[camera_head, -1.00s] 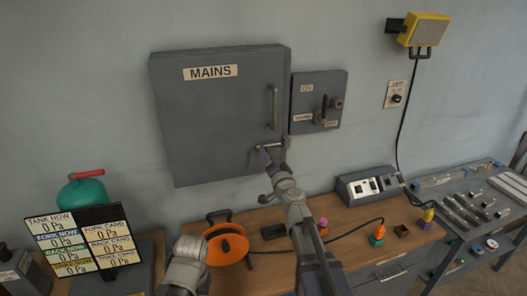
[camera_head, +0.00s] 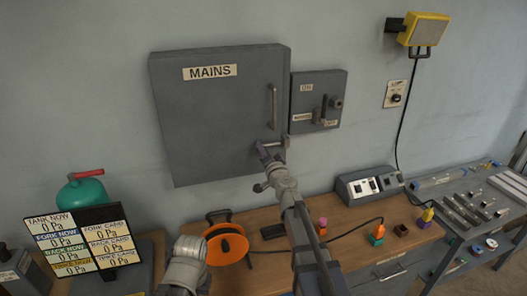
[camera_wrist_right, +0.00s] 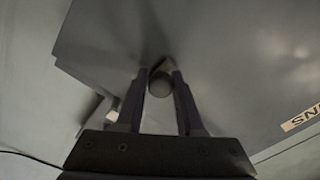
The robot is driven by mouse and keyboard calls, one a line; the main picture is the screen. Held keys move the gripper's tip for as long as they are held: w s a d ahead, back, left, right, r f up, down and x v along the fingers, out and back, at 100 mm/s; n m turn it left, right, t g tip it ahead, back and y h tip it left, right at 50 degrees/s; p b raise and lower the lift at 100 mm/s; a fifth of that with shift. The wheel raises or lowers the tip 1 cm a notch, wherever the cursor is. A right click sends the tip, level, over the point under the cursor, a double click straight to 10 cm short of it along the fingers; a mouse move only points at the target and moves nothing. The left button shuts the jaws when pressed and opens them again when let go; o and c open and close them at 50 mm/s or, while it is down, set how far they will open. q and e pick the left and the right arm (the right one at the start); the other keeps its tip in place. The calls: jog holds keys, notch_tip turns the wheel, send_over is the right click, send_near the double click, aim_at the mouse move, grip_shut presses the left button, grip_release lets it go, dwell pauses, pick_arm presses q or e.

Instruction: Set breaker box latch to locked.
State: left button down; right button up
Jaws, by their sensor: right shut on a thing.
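The grey breaker box (camera_head: 215,115), labelled MAINS, hangs on the wall with its door closed. A vertical bar handle (camera_head: 274,108) is on the right side of its door. My right gripper (camera_head: 263,150) is at the door's lower right, below that handle. In the right wrist view its two dark fingers (camera_wrist_right: 160,88) are shut on the round end of the latch (camera_wrist_right: 160,84). In the head view the fingers and wrist hide most of the latch, so its exact angle is hard to tell. My left gripper does not show; only a part of my left arm does.
A smaller grey switch box (camera_head: 318,98) with a lever is right of the breaker box. A readout board (camera_head: 75,241) and green tank (camera_head: 82,194) are at left.

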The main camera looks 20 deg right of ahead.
grip_shut()
dwell(0.8)
